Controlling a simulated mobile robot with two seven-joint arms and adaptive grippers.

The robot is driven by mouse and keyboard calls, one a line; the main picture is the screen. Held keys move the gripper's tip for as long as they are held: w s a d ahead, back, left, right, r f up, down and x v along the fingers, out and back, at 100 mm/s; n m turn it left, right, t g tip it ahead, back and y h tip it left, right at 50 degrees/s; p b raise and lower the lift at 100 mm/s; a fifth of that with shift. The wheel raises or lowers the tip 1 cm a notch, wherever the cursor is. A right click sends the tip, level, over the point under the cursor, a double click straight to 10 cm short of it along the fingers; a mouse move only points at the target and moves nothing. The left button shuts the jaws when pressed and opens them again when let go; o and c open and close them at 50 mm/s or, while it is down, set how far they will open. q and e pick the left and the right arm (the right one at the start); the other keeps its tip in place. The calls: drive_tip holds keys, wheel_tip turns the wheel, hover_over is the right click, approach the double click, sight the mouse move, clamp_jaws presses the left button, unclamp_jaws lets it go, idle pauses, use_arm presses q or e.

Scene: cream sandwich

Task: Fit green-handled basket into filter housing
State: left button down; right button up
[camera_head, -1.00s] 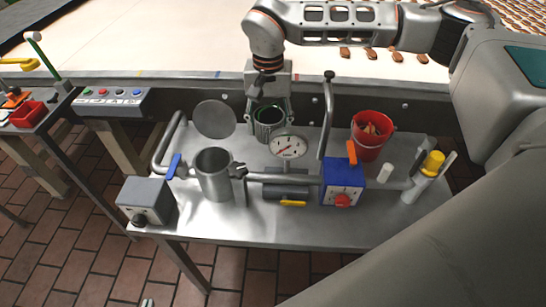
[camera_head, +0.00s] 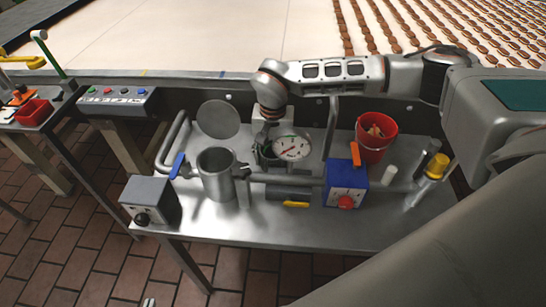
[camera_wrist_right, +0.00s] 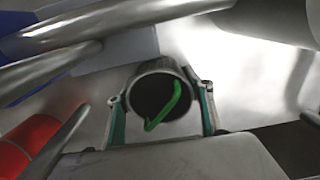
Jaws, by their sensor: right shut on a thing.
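The basket (camera_wrist_right: 163,95) is a dark round cup with a bright green handle, seen from above in the right wrist view. My right gripper (camera_wrist_right: 162,103) is shut on it, one finger on each side. In the head view my right gripper (camera_head: 265,146) is behind the gauge, and the basket there is mostly hidden. The filter housing (camera_head: 217,175) is an open steel cylinder to the left of the gripper, apart from it. Its round lid (camera_head: 218,119) stands raised behind it. My left gripper is not in view.
A round gauge (camera_head: 292,148) and pipes (camera_head: 290,179) stand in front of the gripper. A blue box (camera_head: 346,184) with a red knob and a red bucket (camera_head: 376,137) are to the right. A grey box (camera_head: 150,201) is at the front left of the steel table (camera_head: 250,224).

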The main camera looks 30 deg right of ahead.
drive_tip(key=o, duration=0.8)
drive_tip(key=shift+f, duration=0.15)
drive_tip(key=shift+c, duration=0.2)
drive_tip(key=o, duration=0.4)
